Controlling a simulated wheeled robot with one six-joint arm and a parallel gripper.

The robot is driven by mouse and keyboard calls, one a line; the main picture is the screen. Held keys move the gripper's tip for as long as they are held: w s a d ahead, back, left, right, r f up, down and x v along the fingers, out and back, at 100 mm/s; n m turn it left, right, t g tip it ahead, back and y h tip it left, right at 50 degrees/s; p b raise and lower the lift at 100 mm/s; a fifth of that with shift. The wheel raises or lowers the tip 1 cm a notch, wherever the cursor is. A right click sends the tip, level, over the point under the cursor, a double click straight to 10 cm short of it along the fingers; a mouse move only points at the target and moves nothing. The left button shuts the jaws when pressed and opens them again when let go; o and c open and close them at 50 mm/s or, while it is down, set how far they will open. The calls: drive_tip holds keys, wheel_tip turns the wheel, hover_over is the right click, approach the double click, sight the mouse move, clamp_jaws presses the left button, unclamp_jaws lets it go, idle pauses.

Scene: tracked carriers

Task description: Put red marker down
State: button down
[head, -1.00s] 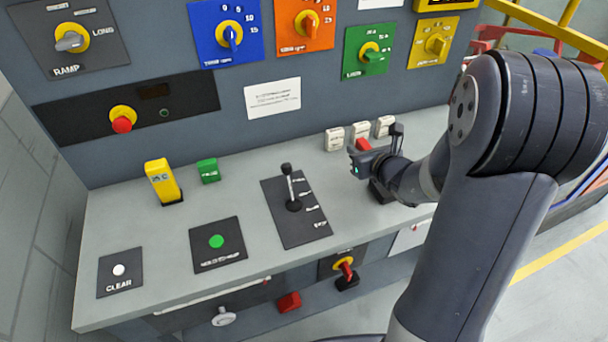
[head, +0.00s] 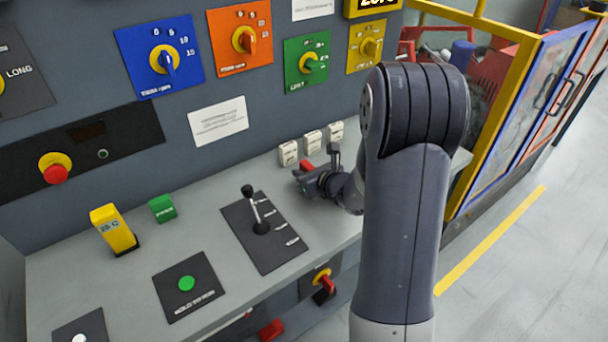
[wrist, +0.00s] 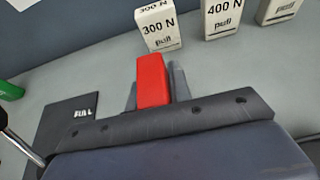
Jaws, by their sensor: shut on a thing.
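The red marker is a small plain red block. In the wrist view the red marker (wrist: 152,80) stands between the two dark fingers of my gripper (wrist: 154,88), which are shut on it. In the head view the red marker (head: 307,166) shows only in part beside my gripper (head: 304,177), over the right part of the grey console top. My gripper is just in front of the row of white blocks and right of the lever panel. I cannot tell whether the marker's underside touches the console top; its lower part is hidden by the gripper.
White blocks marked 300 N (wrist: 159,27) and 400 N (wrist: 229,18) stand behind the marker, with a third (wrist: 280,10) at right. A black lever (head: 254,208) rises left of my gripper. A yellow block (head: 114,229) and green block (head: 162,208) stand farther left.

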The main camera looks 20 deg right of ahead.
drive_tip(key=shift+f, duration=0.25)
drive_tip(key=shift+f, duration=0.15)
drive_tip(key=c, duration=1.3)
unclamp_jaws()
